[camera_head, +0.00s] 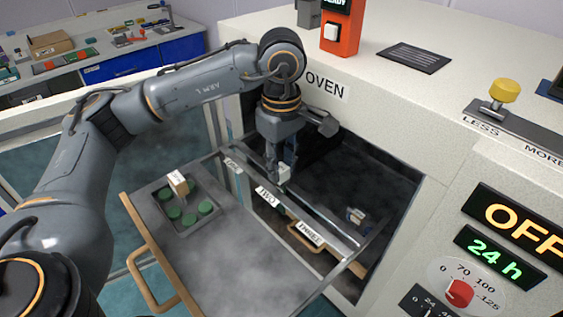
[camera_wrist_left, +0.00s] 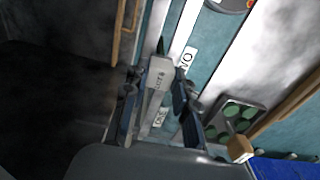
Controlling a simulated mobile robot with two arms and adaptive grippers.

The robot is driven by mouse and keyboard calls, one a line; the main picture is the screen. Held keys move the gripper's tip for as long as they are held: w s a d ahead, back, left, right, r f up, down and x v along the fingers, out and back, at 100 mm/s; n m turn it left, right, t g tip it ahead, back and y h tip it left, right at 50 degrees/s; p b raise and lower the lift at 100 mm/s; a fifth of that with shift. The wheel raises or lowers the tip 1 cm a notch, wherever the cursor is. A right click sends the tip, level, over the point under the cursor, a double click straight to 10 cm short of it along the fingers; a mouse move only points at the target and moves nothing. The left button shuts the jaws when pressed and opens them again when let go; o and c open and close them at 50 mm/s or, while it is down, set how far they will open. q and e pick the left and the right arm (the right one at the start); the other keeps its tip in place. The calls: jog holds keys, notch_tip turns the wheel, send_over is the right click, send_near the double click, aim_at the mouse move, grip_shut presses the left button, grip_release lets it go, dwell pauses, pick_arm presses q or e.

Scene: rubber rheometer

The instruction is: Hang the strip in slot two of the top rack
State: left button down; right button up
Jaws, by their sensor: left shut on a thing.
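My left gripper (camera_head: 280,170) is at the oven opening, over the top rack, and is shut on a small pale block with lettering (camera_wrist_left: 158,80), which looks like the head of the strip. The block also shows in the head view (camera_head: 283,174). The rest of the strip cannot be made out. The top rack (camera_head: 340,226) is pulled out and bears the labels ONE (camera_head: 232,164), TWO (camera_head: 267,196) and THREE (camera_head: 310,233). The gripper is close to the TWO label (camera_wrist_left: 187,59). Whether the strip touches the rack cannot be told. My right gripper is not in view.
A metal shelf with a wooden handle (camera_head: 150,262) extends in front of the oven. A small object (camera_head: 356,215) is inside the oven on the right. Controls (camera_head: 460,292) fill the right side.

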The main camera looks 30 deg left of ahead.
pick_arm(q)
jog(key=shift+f+b, duration=0.55)
jog(key=shift+f, duration=0.2)
jog(key=c, duration=1)
grip_release()
jog(key=shift+r, duration=0.1)
jog(key=shift+r+p, duration=1.7)
jog(key=shift+r, duration=1.35)
jog(key=shift+f, duration=0.1)
